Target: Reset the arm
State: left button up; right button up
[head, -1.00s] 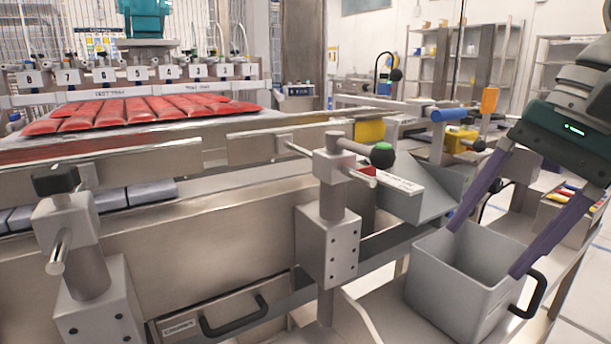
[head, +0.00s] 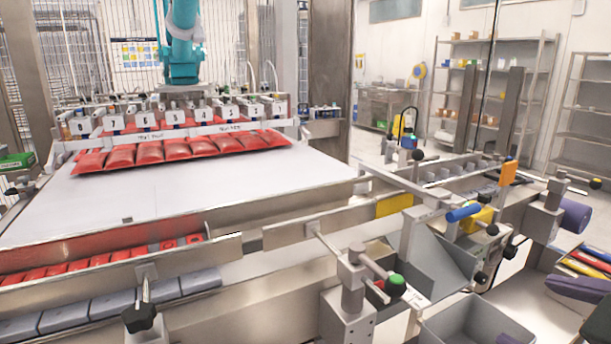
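The teal arm (head: 182,45) of the vacuum picker hangs at the back, above a row of numbered units (head: 160,118). Red pouches (head: 180,148) lie in a row just in front of these, at the far end of a white belt (head: 190,195). Whether the picker touches the pouches I cannot tell. Of my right gripper (head: 542,310), only parts of two purple fingers show at the lower right. They are apart, with nothing seen between them; one is over the grey bin (head: 455,325). My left gripper is out of view.
A metal rail with a green-tipped knob (head: 395,285) and a black knob (head: 138,318) runs along the near side. A blue handle (head: 463,212) and an orange block (head: 508,172) are at the right.

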jog(key=s+a+f+m+g+y+p, duration=0.1)
jog(key=s+f+m+g+p, duration=0.2)
jog(key=s, duration=0.6)
jog(key=s+a+f+m+g+y, duration=0.1)
jog(key=s+m+g, duration=0.2)
jog(key=s+g, duration=0.35)
pick_arm(q)
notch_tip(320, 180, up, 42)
jog(key=p, duration=3.7)
pick_arm(e)
notch_tip(320, 180, up, 37)
jog(key=t, duration=0.1)
jog(key=shift+s+r, duration=0.15)
jog(key=shift+s, duration=0.25)
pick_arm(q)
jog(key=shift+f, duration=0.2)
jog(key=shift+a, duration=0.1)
